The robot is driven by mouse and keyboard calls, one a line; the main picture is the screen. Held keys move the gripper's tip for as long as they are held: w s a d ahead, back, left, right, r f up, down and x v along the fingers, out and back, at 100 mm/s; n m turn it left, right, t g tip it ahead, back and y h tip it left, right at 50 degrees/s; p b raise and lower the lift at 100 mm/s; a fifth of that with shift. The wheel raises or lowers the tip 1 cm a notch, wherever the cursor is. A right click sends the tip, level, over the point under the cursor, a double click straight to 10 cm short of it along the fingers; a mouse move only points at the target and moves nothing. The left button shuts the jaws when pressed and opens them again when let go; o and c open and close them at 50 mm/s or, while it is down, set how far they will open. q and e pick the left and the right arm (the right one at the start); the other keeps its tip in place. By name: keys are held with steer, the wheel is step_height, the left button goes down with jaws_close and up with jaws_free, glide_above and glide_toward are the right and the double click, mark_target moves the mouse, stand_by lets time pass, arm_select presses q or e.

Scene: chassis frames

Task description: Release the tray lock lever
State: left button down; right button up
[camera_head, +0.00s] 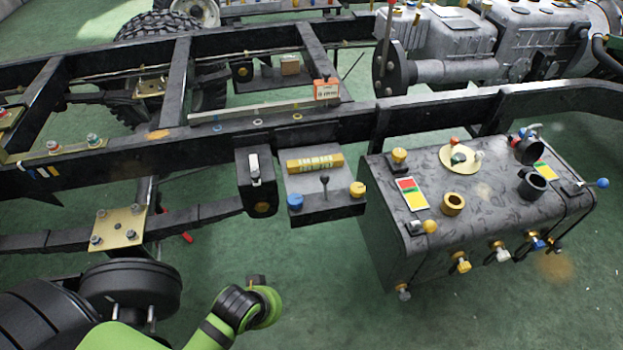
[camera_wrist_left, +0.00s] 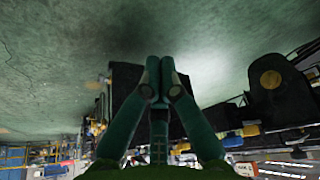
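A small tray (camera_head: 322,205) is fixed to the side of the chassis frame. A short lever with a dark ball (camera_head: 324,181) stands upright on it, beside a yellow box (camera_head: 315,163), a blue knob (camera_head: 295,201) and a yellow knob (camera_head: 357,188). A pale lever (camera_head: 254,168) stands on the black box just left of the tray. I cannot tell which is the lock lever. My left wrist is below and left of the tray, apart from it; its fingers are unclear there. In the left wrist view my left gripper (camera_wrist_left: 160,68) is shut, with nothing visible between its fingertips.
A dark cabinet (camera_head: 380,235) with knobs, cups and a plate (camera_head: 460,158) stands right of the tray. The black frame rail (camera_head: 210,142) runs behind. A black wheel-like drum (camera_head: 130,285) is at lower left. Green floor below the tray is clear.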

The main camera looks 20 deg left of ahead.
arm_select(q)
steer(key=w+r+n+t, duration=0.2)
steer(key=w+r+n, duration=0.1)
steer(key=w+r, duration=0.15)
steer(key=n+t+h, duration=0.3)
steer(key=n+t, duration=0.4)
steer(key=n, duration=0.7)
glide_toward(325, 187)
steer(key=a, duration=0.2)
steer(key=s+a, duration=0.1)
steer(key=shift+f, duration=0.35)
steer(key=shift+w+a+r+n+t, duration=0.4)
steer(key=shift+w+r+n+t, duration=0.1)
steer(key=shift+n, duration=0.3)
arm_select(e)
steer(key=shift+s+d, duration=0.2)
steer(key=shift+s, duration=0.3)
steer(key=shift+s+d, duration=0.2)
steer(key=shift+s, duration=0.3)
